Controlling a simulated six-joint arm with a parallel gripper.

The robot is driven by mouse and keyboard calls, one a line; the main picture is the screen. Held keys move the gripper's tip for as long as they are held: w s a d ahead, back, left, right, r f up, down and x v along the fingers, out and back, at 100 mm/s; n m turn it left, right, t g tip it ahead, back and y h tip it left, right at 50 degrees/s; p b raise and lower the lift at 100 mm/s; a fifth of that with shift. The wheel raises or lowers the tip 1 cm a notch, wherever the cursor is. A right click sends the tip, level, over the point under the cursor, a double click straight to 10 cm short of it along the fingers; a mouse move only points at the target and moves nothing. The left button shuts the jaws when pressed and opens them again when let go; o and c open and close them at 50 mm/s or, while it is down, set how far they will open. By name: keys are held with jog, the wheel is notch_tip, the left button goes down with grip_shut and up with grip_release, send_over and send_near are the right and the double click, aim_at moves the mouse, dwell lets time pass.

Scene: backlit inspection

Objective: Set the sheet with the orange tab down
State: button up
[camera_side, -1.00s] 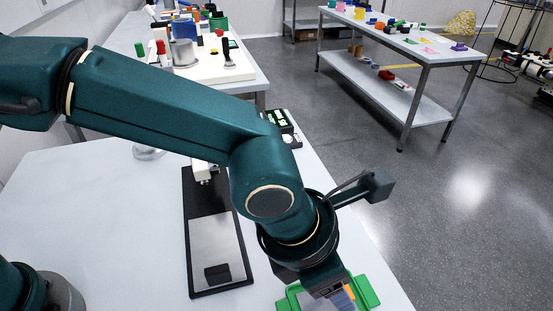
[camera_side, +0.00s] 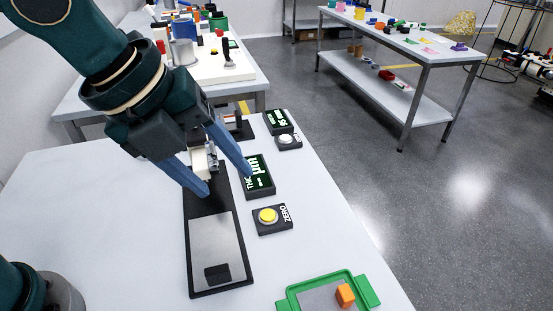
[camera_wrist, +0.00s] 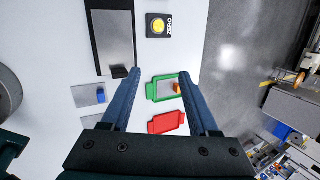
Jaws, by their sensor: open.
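The grey sheet (camera_side: 318,298) with the orange tab (camera_side: 345,296) lies inside the green-rimmed tray (camera_side: 292,292) at the bottom right of the side view. In the wrist view the orange tab (camera_wrist: 177,88) sits at the right end of the green tray (camera_wrist: 152,92). My gripper (camera_side: 227,182) is open and empty, with its blue fingers spread above the black gauge plate (camera_side: 207,205). It is well clear of the orange-tab sheet. In the wrist view my gripper (camera_wrist: 160,74) shows nothing held between its fingertips.
A red tray (camera_wrist: 166,123) lies next to the green one. A sheet with a blue tab (camera_wrist: 101,96) lies to the left. A yellow ZERO button (camera_side: 268,216) and a lit display (camera_side: 257,175) stand right of the gauge plate. The table's left side is bare.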

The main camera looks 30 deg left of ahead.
jog(key=s+a+f+n+y, duration=0.1)
jog(key=s+a+n, duration=0.3)
jog(key=n, duration=0.9)
jog(key=s+a+f+n+t+y, duration=0.1)
jog(key=s+a+n, duration=0.3)
jog(key=a+n, duration=0.6)
jog(key=n, duration=0.4)
jog(key=shift+s+a+n, duration=0.3)
jog(key=shift+a, duration=0.05)
